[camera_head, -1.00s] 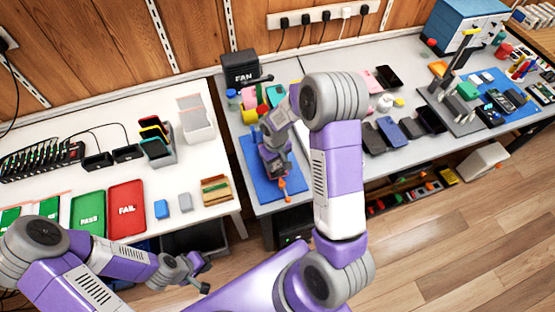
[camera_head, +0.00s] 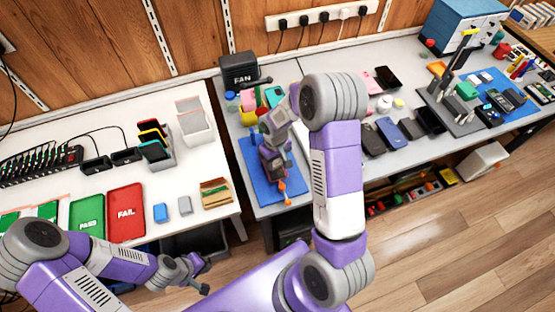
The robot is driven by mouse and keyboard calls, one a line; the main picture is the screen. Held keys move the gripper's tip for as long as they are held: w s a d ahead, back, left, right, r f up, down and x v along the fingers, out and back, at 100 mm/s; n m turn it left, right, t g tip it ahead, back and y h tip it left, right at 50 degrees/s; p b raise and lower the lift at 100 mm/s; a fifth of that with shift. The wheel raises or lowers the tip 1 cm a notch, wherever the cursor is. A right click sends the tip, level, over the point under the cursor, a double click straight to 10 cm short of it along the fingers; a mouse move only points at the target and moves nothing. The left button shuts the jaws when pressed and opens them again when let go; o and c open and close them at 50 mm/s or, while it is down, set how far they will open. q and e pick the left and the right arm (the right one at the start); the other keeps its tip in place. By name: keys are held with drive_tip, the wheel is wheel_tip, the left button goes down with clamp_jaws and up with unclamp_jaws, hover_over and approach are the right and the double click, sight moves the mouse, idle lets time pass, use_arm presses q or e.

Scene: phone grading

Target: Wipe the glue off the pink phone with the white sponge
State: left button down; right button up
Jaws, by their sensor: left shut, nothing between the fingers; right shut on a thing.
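My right gripper (camera_head: 275,172) is low over the blue mat (camera_head: 256,191) on the middle bench, pointing down. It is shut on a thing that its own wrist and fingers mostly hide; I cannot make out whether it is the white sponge. A small dark and reddish shape shows at its fingers. A pink phone (camera_head: 370,83) lies at the back of the right bench beside a black one. I cannot tell whether another phone lies under the gripper, and no glue can be made out. My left gripper (camera_head: 203,278) is shut and empty in front of the left table.
Green (camera_head: 87,212) and red (camera_head: 126,211) trays, a blue block (camera_head: 160,212) and a grey block (camera_head: 185,205) are on the left table. A black FAN box (camera_head: 239,69) stands behind the mat. Several dark phones lie right of my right arm. An orange-tipped tool (camera_head: 287,190) is at the mat's front.

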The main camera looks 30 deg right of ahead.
drive_tip(key=a, duration=0.2)
drive_tip(key=shift+w+a, duration=0.3)
wheel_tip(320, 180, up, 8)
drive_tip(key=p, duration=0.5)
